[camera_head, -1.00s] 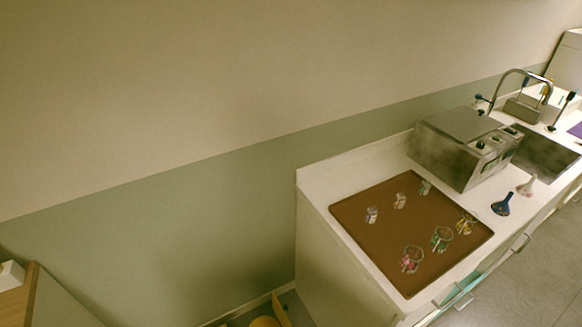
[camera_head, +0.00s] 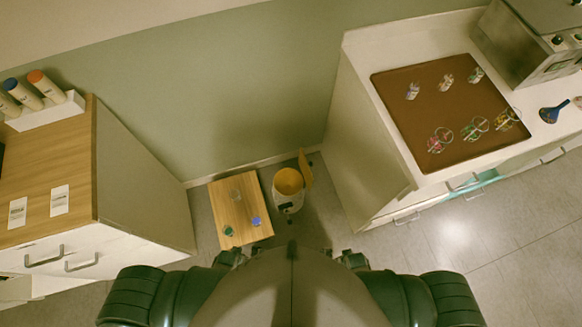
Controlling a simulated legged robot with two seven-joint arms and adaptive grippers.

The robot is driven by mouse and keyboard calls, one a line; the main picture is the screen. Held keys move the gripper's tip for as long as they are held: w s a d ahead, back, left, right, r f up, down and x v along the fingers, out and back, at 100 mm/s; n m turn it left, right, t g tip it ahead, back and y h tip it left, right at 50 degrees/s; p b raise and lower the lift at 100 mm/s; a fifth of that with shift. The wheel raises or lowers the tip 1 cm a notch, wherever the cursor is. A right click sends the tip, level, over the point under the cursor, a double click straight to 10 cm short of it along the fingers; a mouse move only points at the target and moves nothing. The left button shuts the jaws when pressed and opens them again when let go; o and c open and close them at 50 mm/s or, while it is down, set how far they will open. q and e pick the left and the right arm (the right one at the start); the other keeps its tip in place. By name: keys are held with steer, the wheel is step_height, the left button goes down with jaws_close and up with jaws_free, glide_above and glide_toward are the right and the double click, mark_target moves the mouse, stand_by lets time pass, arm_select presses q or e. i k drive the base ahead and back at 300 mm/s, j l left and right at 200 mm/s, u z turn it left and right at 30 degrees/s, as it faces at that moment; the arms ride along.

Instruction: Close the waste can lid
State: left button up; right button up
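The waste can (camera_head: 289,203) is a small pale can with a yellow-orange inside, standing on the floor in the gap between the two counters. Its lid (camera_head: 305,170) stands open, tilted up at the can's right side near the wall. My own body fills the bottom middle of the view, in front of the can. Neither gripper can be seen.
A low wooden table (camera_head: 226,195) with small items stands left of the can. A wooden-topped cabinet (camera_head: 75,150) is at left. A white counter (camera_head: 358,58) with a brown mat (camera_head: 400,110), bottles and a metal appliance (camera_head: 530,50) is at right. Floor (camera_head: 450,225) is clear at lower right.

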mark_target(303, 162)
steer(key=l+u, duration=0.45)
steer(key=k+l+u, duration=0.15)
steer(key=l+u, duration=0.25)
steer(key=k+l+u, duration=0.15)
steer(key=l+u, duration=0.15)
steer(key=u, duration=0.15)
steer(key=k+l+u, duration=0.15)
steer(key=k+l, duration=0.55)
steer(key=l, duration=0.2)
steer(key=k+l+u, duration=0.2)
steer(key=k+l, duration=0.5)
steer(key=l, duration=0.15)
steer(key=j+z, duration=0.1)
steer(key=z, duration=0.35)
steer(key=i+j+z, duration=0.1)
steer(key=z, duration=0.4)
steer(key=j+z, duration=0.1)
steer(key=z, duration=0.35)
